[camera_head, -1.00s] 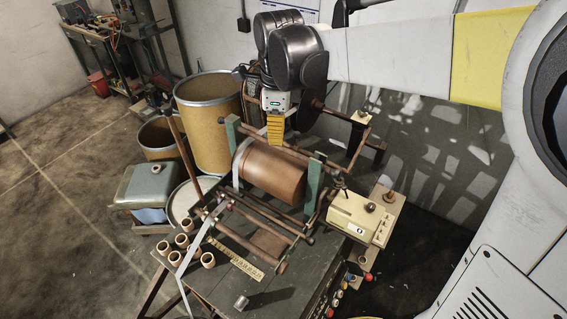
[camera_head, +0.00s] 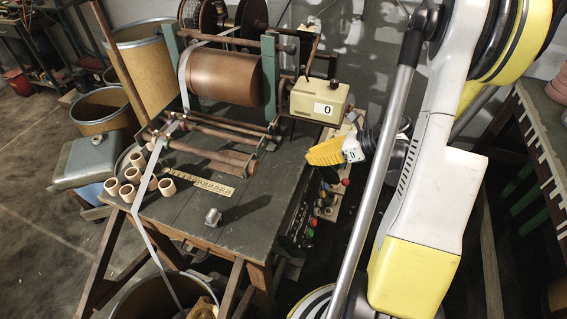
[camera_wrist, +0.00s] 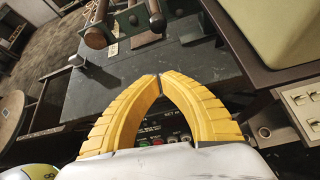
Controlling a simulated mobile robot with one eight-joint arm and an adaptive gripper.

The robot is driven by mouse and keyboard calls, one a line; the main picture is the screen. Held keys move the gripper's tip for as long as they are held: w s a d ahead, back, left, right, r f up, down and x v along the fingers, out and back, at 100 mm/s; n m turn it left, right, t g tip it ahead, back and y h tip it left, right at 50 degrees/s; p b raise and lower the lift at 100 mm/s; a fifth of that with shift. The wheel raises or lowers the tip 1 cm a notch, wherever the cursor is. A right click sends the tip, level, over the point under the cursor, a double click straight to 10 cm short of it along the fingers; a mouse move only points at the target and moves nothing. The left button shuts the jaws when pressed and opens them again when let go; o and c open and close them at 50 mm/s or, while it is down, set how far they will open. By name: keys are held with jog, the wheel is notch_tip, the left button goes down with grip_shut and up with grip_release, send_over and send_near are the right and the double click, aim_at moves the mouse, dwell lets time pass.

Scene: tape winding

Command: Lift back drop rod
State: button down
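My gripper (camera_head: 310,155) is to the right of the winding machine, beside the bench's right edge and below the counter box. In the wrist view its yellow fingers (camera_wrist: 158,77) meet at the tips with nothing between them. The copper drum (camera_head: 225,76) sits between green posts. A thin brown back rod (camera_head: 235,41) runs across behind the drum's top, apart from my gripper; I cannot tell for sure that it is the back drop rod. Front rods (camera_head: 215,151) lie below the drum; rod ends (camera_wrist: 96,38) show in the wrist view. A pale tape (camera_head: 141,205) hangs down from the machine.
The cream counter box (camera_head: 320,100) stands at the bench's right. Buttons (camera_head: 308,233) line the bench's (camera_head: 235,225) right side. Another table (camera_head: 535,110) stands at right.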

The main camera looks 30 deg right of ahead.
jog(key=b+x, duration=0.3)
jog(key=x, duration=0.7)
jog(key=shift+w+b, duration=0.15)
jog(key=shift+b, duration=0.2)
jog(key=r, duration=0.2)
jog(key=shift+w+r, duration=0.25)
jog(key=shift+r, duration=0.1)
jog(key=shift+w+r, duration=0.2)
jog(key=shift+r, duration=0.4)
